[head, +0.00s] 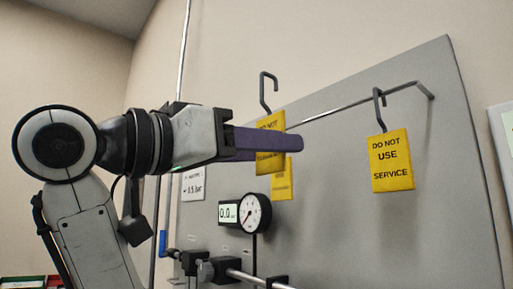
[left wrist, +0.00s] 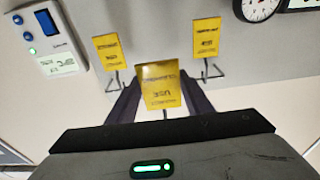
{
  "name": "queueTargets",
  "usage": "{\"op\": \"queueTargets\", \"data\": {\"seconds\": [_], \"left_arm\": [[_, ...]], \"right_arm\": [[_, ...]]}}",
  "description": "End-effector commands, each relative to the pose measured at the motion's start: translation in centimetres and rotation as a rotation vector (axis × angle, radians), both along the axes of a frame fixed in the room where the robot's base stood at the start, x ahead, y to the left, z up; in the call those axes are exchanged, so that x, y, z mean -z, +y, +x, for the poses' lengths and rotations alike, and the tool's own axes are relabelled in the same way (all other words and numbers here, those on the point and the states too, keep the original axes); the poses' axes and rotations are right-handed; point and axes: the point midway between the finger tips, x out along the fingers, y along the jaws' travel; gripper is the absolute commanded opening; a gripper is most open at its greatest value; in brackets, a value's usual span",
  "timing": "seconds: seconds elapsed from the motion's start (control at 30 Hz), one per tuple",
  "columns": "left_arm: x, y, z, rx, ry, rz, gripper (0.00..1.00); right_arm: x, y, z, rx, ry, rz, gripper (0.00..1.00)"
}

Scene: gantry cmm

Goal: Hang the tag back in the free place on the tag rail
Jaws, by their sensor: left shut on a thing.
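My left gripper (head: 290,142) is shut on a yellow tag (head: 270,158) with a grey hook (head: 268,88) standing up from its top. In the left wrist view the held tag (left wrist: 160,88) is between the dark fingers. The rail (head: 335,111) is a thin metal rod on the grey panel with a bent right end. A yellow "DO NOT USE" tag (head: 391,162) hangs near that end. Another yellow tag (head: 283,182) is partly hidden behind the held one. The left wrist view shows these two tags (left wrist: 113,48) (left wrist: 206,36) on either side. The held hook appears clear of the rail.
The grey panel (head: 440,205) carries a round gauge (head: 255,213), a digital readout (head: 229,213) and pipework (head: 255,277) below the tags. A white-and-blue device (left wrist: 45,30) is on the wall in the left wrist view. The rail between the two hanging tags looks clear.

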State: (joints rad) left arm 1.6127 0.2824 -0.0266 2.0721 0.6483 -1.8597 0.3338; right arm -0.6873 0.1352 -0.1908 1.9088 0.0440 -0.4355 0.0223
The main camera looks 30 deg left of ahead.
Motion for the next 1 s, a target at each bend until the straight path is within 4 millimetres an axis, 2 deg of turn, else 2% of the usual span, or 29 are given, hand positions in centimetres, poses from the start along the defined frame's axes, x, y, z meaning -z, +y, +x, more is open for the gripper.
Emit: {"op": "queueTargets", "data": {"seconds": [1.0], "left_arm": [[0.0, -2.8, 7.7, 0.002, 0.002, 0.001, 0.32]], "right_arm": [[-1.6, 0.0, 0.1, -0.001, -0.001, 0.0, 0.31]]}}
